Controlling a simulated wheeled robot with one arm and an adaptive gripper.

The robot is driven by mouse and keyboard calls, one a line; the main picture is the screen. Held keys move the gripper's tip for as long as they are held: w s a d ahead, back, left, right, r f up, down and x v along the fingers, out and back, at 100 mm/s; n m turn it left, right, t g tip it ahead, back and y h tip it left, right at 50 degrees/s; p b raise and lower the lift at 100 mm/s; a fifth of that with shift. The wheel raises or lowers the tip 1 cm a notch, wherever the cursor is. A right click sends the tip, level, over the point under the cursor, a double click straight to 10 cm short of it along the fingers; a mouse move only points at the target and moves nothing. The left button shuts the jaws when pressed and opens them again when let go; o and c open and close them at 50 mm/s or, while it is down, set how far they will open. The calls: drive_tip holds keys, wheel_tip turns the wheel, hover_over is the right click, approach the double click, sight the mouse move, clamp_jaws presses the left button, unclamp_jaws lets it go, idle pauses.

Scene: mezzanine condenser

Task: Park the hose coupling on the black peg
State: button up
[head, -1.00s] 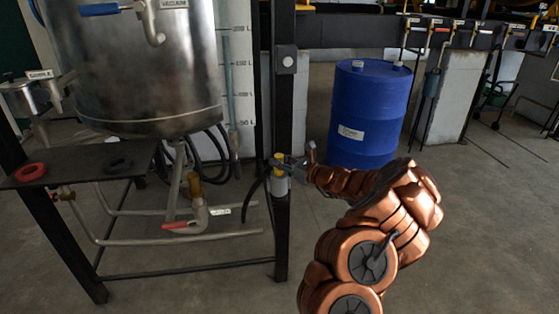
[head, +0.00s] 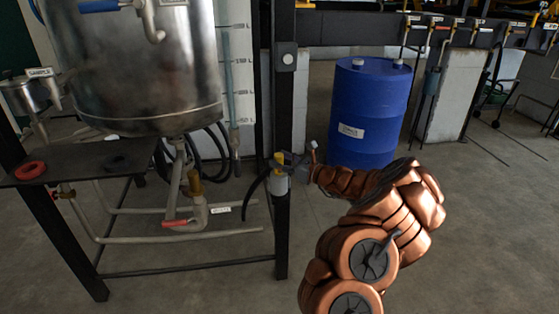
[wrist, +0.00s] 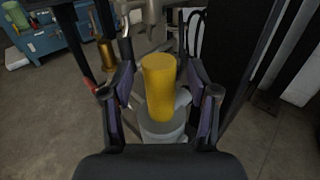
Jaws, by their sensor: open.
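The hose coupling has a yellow upper sleeve (head: 279,158) and a grey lower body (head: 278,184). It stands roughly upright against the black frame post, with a black hose (head: 253,190) curving down to the left. My gripper (head: 285,161) is at its top. In the wrist view the yellow sleeve (wrist: 158,88) rises between my two spread fingers (wrist: 160,98), with visible gaps on both sides. The grey body (wrist: 162,133) shows below it. I cannot make out the black peg or tell what supports the coupling.
The black frame post (head: 283,235) stands beside the coupling. A steel tank (head: 145,75) and a dark shelf (head: 85,160) with a red ring (head: 31,170) are to the left. A blue drum (head: 368,112) stands behind my arm.

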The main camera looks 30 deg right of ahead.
drive_tip(key=v, duration=1.1)
drive_tip(key=shift+s, duration=0.15)
